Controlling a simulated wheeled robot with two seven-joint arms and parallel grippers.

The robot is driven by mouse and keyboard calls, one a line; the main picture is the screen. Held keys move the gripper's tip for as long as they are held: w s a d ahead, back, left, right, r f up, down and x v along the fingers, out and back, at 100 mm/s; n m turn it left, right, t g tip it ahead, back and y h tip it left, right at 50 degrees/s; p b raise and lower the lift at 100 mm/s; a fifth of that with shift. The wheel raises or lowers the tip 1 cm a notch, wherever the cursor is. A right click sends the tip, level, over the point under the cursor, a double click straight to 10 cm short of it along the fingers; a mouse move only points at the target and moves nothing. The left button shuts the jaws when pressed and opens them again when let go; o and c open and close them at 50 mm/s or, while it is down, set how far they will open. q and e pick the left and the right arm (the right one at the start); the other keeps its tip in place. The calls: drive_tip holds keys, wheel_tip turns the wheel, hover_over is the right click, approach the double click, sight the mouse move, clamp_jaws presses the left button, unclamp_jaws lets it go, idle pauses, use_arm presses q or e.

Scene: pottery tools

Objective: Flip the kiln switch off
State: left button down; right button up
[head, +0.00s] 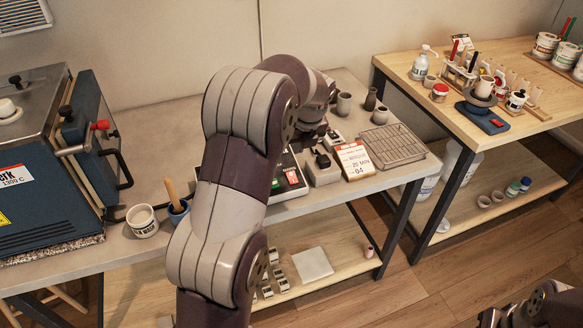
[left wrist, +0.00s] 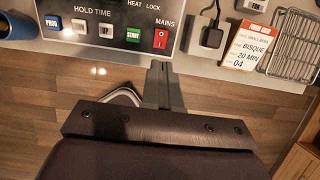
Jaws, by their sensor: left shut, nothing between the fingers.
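The kiln control panel (left wrist: 112,22) shows at the top of the left wrist view. Its red MAINS rocker switch (left wrist: 161,38) sits near the panel's right edge, right of the green START button (left wrist: 133,31). The red switch also shows in the head view (head: 291,176), just right of my arm. My left gripper (left wrist: 159,66) is shut and empty. Its fingertips are just below the MAINS switch in the wrist picture; I cannot tell how high above the panel they are. In the head view my own arm hides the fingertips and part of the panel.
The blue kiln (head: 35,195) stands at left on the bench. A black plug (left wrist: 212,36) and an orange-topped BISQUE card (head: 355,159) are right of the panel, beside a wire rack (head: 392,146).

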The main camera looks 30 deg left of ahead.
sight(290, 174)
use_arm(q)
drive_tip(key=p+x, duration=0.1)
drive_tip(key=x, duration=1.3)
